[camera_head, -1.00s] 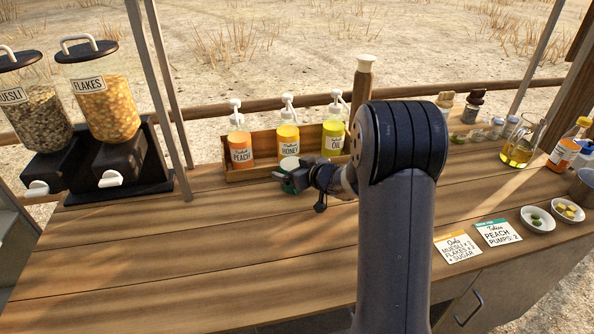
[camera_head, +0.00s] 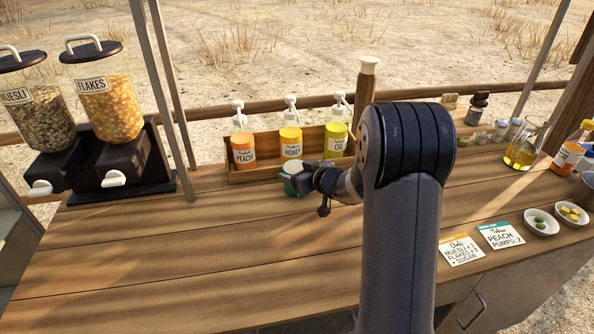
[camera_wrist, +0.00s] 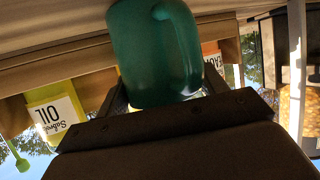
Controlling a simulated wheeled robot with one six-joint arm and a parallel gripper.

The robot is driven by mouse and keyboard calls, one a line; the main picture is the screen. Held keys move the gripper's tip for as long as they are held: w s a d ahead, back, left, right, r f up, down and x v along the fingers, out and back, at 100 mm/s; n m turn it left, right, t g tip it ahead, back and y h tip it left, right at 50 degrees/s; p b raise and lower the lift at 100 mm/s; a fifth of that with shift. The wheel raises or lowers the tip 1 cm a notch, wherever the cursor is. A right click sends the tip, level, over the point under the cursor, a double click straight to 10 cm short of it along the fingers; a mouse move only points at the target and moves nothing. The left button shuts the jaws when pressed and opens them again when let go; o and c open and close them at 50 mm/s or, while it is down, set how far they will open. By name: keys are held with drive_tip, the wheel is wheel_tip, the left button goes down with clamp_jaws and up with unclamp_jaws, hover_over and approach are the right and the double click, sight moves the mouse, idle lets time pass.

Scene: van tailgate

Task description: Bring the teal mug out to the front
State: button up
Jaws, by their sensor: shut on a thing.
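The teal mug (camera_head: 291,182) is at the end of my arm, just in front of the wooden pump-bottle rack, below the honey bottle. It fills the upper middle of the wrist view (camera_wrist: 150,55), with its handle facing the camera. My gripper (camera_head: 306,181) is shut on the mug. In the wrist view the finger pieces show on both sides of its lower part. I cannot tell whether the mug touches the counter.
Peach (camera_head: 243,145), honey (camera_head: 290,140) and oil (camera_head: 336,135) pump bottles stand in the wooden rack (camera_head: 262,172) behind the mug. Muesli (camera_head: 40,120) and flakes (camera_head: 108,105) dispensers are at left. Order cards (camera_head: 461,249) and small bowls (camera_head: 540,222) lie at right. The front-left counter (camera_head: 190,260) is clear.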

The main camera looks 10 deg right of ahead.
drive_tip(key=shift+s+b, duration=0.5)
drive_tip(key=shift+s, duration=9.5)
drive_tip(key=o, duration=1.1)
drive_tip(key=shift+o, duration=0.2)
drive_tip(key=p+v, duration=0.3)
drive_tip(key=v, duration=0.7)
drive_tip(key=shift+s+d+r, duration=0.2)
drive_tip(key=shift+s, duration=0.1)
drive_tip(key=shift+w, duration=0.1)
